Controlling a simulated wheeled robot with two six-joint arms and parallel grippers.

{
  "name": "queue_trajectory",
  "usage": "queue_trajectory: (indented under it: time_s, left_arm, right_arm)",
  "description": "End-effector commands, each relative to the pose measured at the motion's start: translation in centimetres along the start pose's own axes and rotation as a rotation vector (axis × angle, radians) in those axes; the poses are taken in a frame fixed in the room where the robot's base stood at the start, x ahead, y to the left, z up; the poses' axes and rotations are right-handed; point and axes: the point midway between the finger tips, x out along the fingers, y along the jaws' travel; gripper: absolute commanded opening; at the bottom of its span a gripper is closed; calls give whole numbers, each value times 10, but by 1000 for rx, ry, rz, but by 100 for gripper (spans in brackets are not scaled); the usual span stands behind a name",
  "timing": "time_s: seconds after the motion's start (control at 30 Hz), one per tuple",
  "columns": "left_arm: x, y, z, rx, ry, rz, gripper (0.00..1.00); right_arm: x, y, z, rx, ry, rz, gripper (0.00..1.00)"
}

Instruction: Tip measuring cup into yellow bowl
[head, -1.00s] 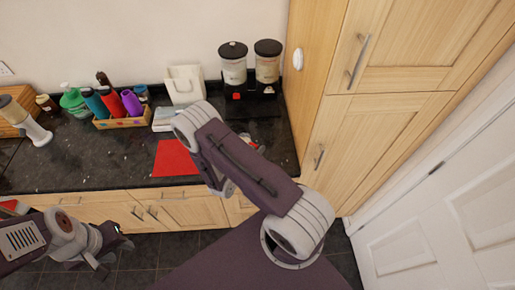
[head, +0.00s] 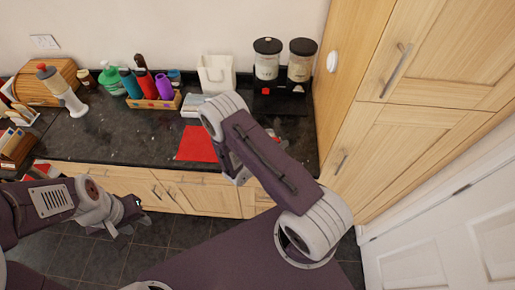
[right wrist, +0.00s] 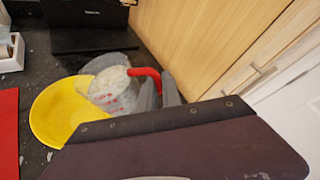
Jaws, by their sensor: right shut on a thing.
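The yellow bowl (right wrist: 55,115) is at the left of the right wrist view, its right side behind the measuring cup. The clear measuring cup (right wrist: 112,92), with red markings and a red handle, overlaps the bowl's right edge in that view. I cannot tell its exact tilt or whether it touches the bowl. My right gripper (right wrist: 158,92) is shut on the cup by its handle side. My right arm mostly hides this spot in the head view. My left gripper (head: 132,210) is in front of the counter, away from both; its jaw opening is unclear.
A red mat (head: 197,143) lies on the dark counter (head: 100,137), left of my right arm. A bottle box (head: 155,103), white bag (head: 216,74) and two canisters (head: 282,62) stand behind. A tall wooden cabinet (head: 345,90) closes the right side.

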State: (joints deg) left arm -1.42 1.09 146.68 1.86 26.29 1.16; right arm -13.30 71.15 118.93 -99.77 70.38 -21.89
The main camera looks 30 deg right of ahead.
Motion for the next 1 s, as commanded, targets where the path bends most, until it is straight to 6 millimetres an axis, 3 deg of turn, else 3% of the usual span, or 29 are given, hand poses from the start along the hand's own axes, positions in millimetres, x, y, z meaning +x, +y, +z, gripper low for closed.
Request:
queue_trajectory:
  time_s: [1.0]
  left_arm:
    - [-3, 0, 0, 0, 0, 0, 36]
  right_arm:
    - [-4, -2, 10, -128, 7, -54, 0]
